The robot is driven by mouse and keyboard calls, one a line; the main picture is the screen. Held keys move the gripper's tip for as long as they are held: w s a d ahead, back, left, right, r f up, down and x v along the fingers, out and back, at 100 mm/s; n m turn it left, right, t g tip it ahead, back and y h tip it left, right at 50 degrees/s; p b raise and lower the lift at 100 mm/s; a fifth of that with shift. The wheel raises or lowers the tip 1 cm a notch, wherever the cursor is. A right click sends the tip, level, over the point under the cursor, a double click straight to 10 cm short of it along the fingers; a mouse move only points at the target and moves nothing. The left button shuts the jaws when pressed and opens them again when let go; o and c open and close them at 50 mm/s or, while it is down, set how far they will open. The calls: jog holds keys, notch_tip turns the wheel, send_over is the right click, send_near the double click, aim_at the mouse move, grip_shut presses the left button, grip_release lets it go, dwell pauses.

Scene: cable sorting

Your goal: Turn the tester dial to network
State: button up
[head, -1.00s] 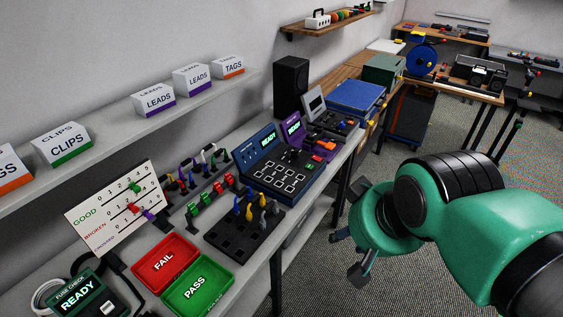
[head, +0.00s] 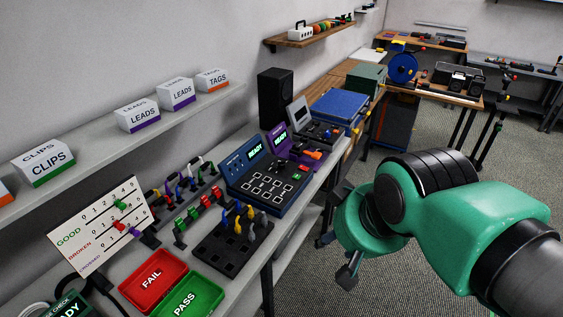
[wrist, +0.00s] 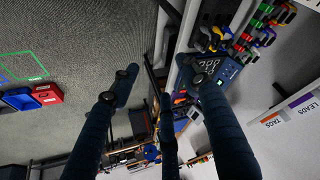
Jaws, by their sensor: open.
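The blue tester (head: 262,182) stands on the left bench, with a lit READY screen and a dark face of white-outlined squares. A purple unit (head: 277,141), also reading READY, adjoins its far side. Small dark knobs show near the blue tester's far edge, but I cannot make out a dial's marks or setting. My gripper (head: 338,256) is out over the floor, right of the bench and apart from the tester. In the wrist view my gripper (wrist: 158,76) has its fingers spread, with nothing between them. The tester (wrist: 216,100) shows there partly behind the right finger.
A black rack of colored clips (head: 235,233), a red FAIL tray (head: 153,280) and a green PASS tray (head: 188,299) lie nearer on the bench. A shelf of labelled boxes (head: 139,116) overhangs its left side.

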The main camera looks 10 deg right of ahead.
jog(key=w+r+n+g+p, duration=0.1)
jog(key=w+r+n+p, duration=0.2)
jog(key=w, duration=0.5)
jog(key=w+r+n+p, duration=0.1)
jog(key=w+r+p, duration=0.2)
jog(key=w+r, duration=0.45)
jog(key=n+g+p, duration=0.4)
jog(key=n+p, duration=0.8)
jog(key=p, duration=0.4)
send_over(282, 161)
notch_tip(282, 161, down, 24)
jog(key=shift+s+a+r, duration=0.2)
jog(key=shift+s, duration=0.15)
jog(key=shift+f, duration=0.15)
jog(key=shift+w+d+f+p, duration=0.1)
jog(key=shift+w+f+p, duration=0.15)
jog(key=shift+f, duration=3.15)
jog(key=shift+w+f+p, duration=0.1)
jog(key=shift+f+p, duration=0.1)
jog(key=shift+f, duration=3.15)
